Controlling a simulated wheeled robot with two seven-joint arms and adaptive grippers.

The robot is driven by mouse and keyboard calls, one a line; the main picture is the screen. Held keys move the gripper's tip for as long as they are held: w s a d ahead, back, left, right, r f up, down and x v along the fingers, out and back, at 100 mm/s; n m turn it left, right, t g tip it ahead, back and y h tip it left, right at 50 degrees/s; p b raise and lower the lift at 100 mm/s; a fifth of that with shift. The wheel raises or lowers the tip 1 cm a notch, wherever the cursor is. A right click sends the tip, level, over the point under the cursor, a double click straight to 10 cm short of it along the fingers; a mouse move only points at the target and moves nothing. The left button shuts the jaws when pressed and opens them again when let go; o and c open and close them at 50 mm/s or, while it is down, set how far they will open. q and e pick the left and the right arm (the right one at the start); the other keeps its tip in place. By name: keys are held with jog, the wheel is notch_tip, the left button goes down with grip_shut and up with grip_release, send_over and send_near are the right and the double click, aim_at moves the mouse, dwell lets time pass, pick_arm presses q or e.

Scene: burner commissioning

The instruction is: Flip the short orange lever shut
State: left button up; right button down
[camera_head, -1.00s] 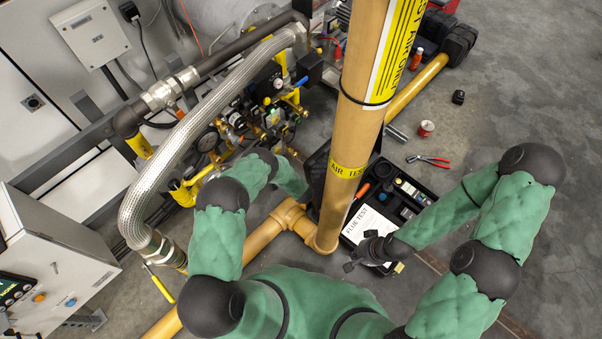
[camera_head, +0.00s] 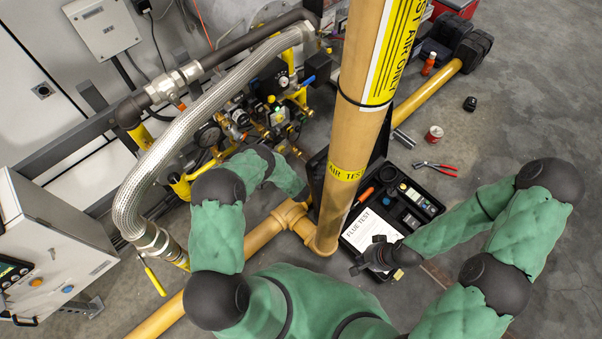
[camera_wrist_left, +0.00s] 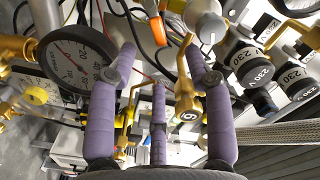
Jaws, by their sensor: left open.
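In the left wrist view, a short orange lever (camera_wrist_left: 157,27) shows at the top centre, beyond the fingers and among brass fittings and cables. My left gripper (camera_wrist_left: 160,62) is open, with its purple fingers spread below the lever; no contact with the lever shows. In the head view, my left arm reaches toward the valve assembly (camera_head: 270,115), and its gripper is hidden there. An orange piece (camera_head: 179,103) also shows by the upper dark pipe; I cannot tell whether it is the same lever. My right gripper (camera_head: 376,258) is over the flue test case; its finger opening is unclear.
A large pressure gauge (camera_wrist_left: 75,60) is close on the left of the wrist view, with several 230 V coils (camera_wrist_left: 250,68) on the right. A thick tan pipe (camera_head: 352,135) stands between my arms. A braided hose (camera_head: 185,125) arches on the left. Red pliers (camera_head: 435,168) lie on the floor.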

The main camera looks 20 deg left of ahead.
pick_arm(q)
jog(key=w+a+n, duration=0.1)
jog(key=a+n, duration=0.1)
jog(key=a, duration=0.1)
jog(key=w+a+r+n, duration=0.1)
jog(key=a+n, duration=0.1)
jog(key=a, duration=0.1)
jog(key=w+a+n, duration=0.1)
jog(key=a, duration=0.2)
jog(key=shift+a+r+n, duration=0.2)
jog(key=shift+a+n, duration=0.2)
jog(key=s+d+m+h+p, duration=0.1)
jog(key=s+d+h+p, duration=0.1)
jog(key=d+h, duration=0.3)
jog(key=s+d+r+m+h+p, duration=0.1)
jog(key=s+d+m+h+p, duration=0.1)
jog(key=d, duration=1.1)
jog(key=s+d+r+m+g+h+p, duration=0.1)
jog(key=s+d+h+p, duration=0.3)
jog(key=d+h, duration=0.3)
jog(key=shift+s+d+m+h+p, duration=0.15)
jog(key=shift+d+m+h+p, duration=0.25)
jog(key=shift+d+p, duration=0.7)
jog(key=shift+d+b, duration=0.3)
jog(key=shift+b, duration=0.05)
